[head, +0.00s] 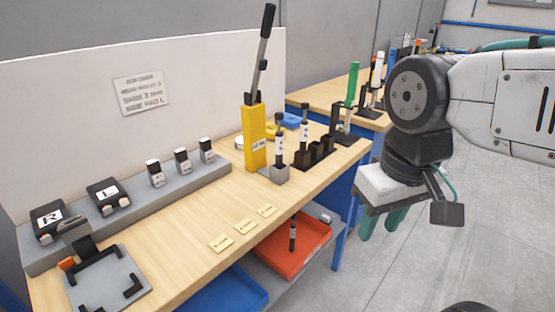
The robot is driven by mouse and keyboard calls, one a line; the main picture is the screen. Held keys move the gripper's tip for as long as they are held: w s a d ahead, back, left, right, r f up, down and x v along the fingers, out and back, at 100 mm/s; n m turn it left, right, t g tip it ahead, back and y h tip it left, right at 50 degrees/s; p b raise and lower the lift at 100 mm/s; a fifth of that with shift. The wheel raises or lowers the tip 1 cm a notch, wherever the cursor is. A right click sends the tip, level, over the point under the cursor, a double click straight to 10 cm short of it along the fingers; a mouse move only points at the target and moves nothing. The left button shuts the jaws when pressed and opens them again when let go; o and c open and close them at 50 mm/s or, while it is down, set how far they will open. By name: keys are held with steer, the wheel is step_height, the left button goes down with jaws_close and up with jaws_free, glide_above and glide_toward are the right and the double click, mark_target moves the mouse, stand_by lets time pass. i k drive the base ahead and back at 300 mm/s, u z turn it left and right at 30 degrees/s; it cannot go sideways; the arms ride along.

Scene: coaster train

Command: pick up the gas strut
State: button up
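A long black and grey rod (262,50), which looks like the gas strut, stands slightly tilted in a tall yellow holder (254,140) on the workbench. Its lower end is hidden inside the holder. Shorter black cylinders with white labels stand near it, one in a grey block (278,152) and one by a black rack (304,138). My gripper (383,222) is at the right, pointing down beyond the bench's right end, well apart from the rod. Its two teal fingers look apart with nothing between them, though my wrist partly hides them.
The wooden bench (190,220) carries a grey ledge (130,205) with small blocks and a grey fixture plate (105,285). A red tray (300,245) with a dark cylinder and a blue tray (225,292) lie below. A second bench (325,92) stands behind. Floor at right is clear.

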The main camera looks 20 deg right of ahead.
mark_target(279, 136)
steer(key=k, duration=0.35)
steer(key=u, duration=0.8)
steer(key=i, duration=0.65)
steer(key=z, duration=0.5)
